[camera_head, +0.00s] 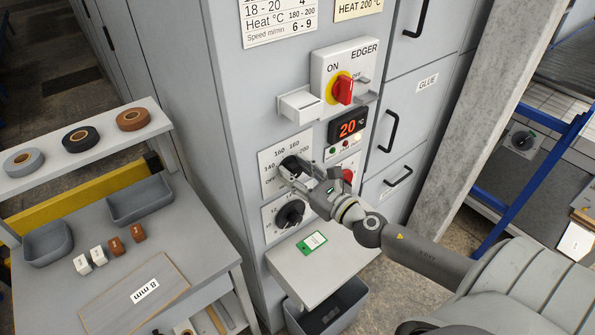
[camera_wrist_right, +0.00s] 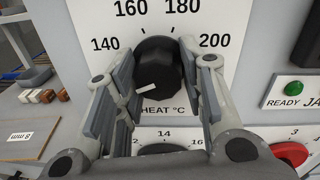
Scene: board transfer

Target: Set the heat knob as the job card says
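The heat knob (camera_wrist_right: 160,66) is a black dial on a white plate (camera_head: 266,158) marked OFF, 140, 160, 180 and 200. In the right wrist view its white mark points to the lower left, away from the numbers. My right gripper (camera_wrist_right: 158,62) has one finger on each side of the knob, very close to its sides. I cannot tell whether the fingers press on it. In the head view my right gripper (camera_head: 294,172) partly hides the knob. The job card (camera_head: 359,6) at the top reads HEAT 200 °C. My left gripper is out of view.
A second black knob (camera_head: 290,213) sits just below. A red display (camera_head: 348,126) reads 20 °C. A red-and-yellow switch (camera_head: 342,90) and a white bracket (camera_head: 299,104) are above. A small shelf (camera_head: 323,268) with a green card juts out below. A workbench (camera_head: 200,270) stands left.

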